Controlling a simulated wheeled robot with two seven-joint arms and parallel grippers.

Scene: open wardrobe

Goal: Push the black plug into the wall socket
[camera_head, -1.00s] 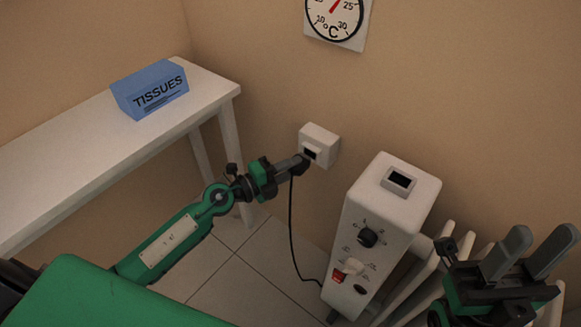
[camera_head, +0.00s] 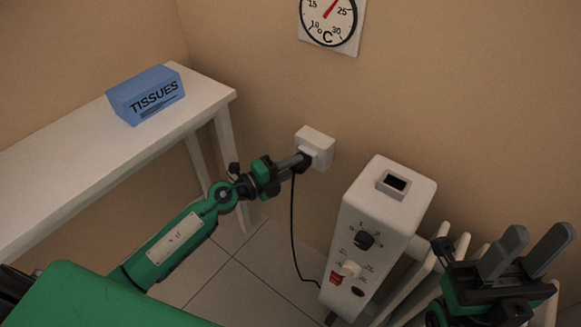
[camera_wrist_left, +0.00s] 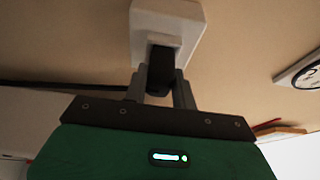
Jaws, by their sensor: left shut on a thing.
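The white wall socket (camera_head: 316,146) is a small box on the tan wall, and it fills the top of the left wrist view (camera_wrist_left: 190,20). The black plug (camera_head: 303,160) is at the socket's front face, and its cord hangs down. In the left wrist view the plug (camera_wrist_left: 161,68) sits between my finger pads and reaches up to the socket face. My left gripper (camera_head: 298,165) is shut on the plug. How deep the plug sits is hidden. My right gripper (camera_head: 526,252) is open and empty at the lower right, away from the socket.
A white heater (camera_head: 388,205) with knobs and a red switch stands right of the socket; the cord (camera_head: 293,235) runs to it. A white table (camera_head: 70,155) with a blue tissue box (camera_head: 146,94) is at left. A thermometer dial (camera_head: 328,20) hangs above.

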